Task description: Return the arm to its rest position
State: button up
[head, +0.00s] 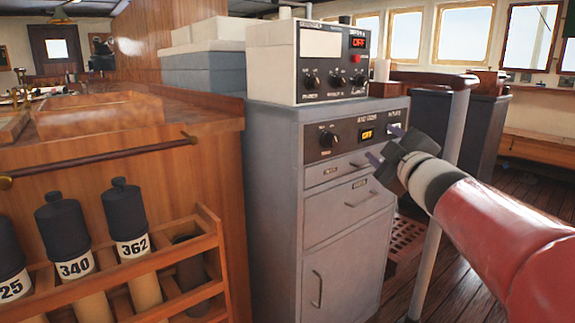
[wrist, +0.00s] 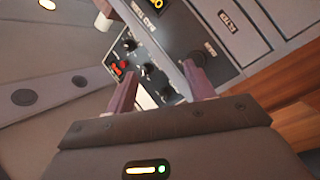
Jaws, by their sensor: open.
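My gripper (head: 384,144) is at the right of the head view, on the end of my red and white arm. It is in front of the right part of the grey cabinet's upper panel (head: 345,138). Its two purple-grey fingers stand apart with nothing between them. The wrist view shows the open fingers (wrist: 160,82) pointing toward a dark control panel (wrist: 150,65), seen tilted, with knobs and a red display. I cannot tell whether the fingertips touch the panel.
A grey cabinet (head: 345,232) bears a white instrument box (head: 280,62) with a red OFF display. A vertical grey pole (head: 440,215) stands close behind my arm. At left, a wooden rack (head: 215,250) holds numbered tubes (head: 128,230). Wooden floor (head: 400,305) shows at lower right.

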jog(key=s+a+f+m+g, duration=0.2)
jog(key=s+f+m+g, duration=0.2)
jog(key=s+f, duration=0.4)
jog(key=s+a+f+m+g+h+p, duration=0.1)
jog(key=s+a+f+m+g, duration=0.2)
jog(key=s+f, duration=0.5)
jog(key=s+a+f+m+g+h, duration=0.1)
jog(key=s+a+f+m+g, duration=0.1)
jog(key=s+f+m+g, duration=0.3)
jog(key=s+f+g, duration=0.1)
jog(key=s+f, duration=0.2)
jog(key=s, duration=0.4)
jog(key=shift+s+a+f+p, duration=0.2)
jog(key=shift+f+p, duration=0.05)
jog(key=shift+p, duration=0.15)
jog(key=shift+c, duration=0.3)
